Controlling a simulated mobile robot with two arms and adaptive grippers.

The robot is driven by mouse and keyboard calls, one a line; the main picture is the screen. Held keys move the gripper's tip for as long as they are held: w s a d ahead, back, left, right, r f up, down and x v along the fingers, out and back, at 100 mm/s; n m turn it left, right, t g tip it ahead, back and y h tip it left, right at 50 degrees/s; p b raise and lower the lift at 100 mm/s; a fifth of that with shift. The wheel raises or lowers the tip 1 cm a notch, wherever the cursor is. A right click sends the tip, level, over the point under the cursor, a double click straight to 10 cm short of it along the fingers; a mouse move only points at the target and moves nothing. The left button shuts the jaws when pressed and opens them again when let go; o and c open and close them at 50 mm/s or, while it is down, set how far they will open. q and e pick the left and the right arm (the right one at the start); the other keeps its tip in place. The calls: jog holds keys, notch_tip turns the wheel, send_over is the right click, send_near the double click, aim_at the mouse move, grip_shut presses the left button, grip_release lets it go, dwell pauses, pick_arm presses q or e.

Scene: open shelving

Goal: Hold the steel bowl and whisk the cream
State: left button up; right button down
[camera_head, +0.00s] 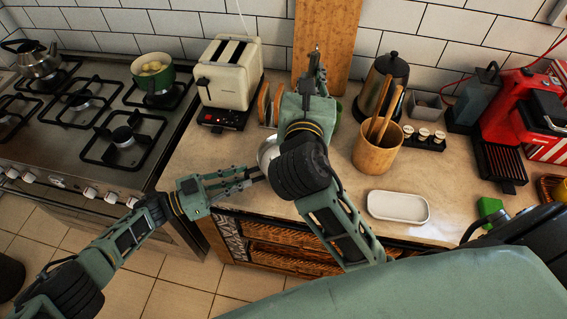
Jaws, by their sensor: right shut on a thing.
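The steel bowl (266,153) stands on the counter, largely hidden behind my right arm; only its left side shows. My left gripper (257,176) is at the counter's front edge, close to the near side of the bowl, with its fingers apart. I cannot tell whether it touches the bowl. My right gripper (316,68) is beyond the bowl, in front of the upright wooden board, shut on a thin thing that seems to be the whisk, mostly hidden. The cream cannot be seen.
A toaster (229,72) and a slice rack (268,103) stand left of my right arm. The wooden board (335,40) leans at the back. A utensil crock (376,150), kettle (388,75) and white dish (398,207) are to the right. The stove (85,115) is left.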

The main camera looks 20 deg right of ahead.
pick_arm(q)
jog(key=o, duration=0.5)
jog(key=a, duration=1.2)
jog(key=shift+s, duration=0.1)
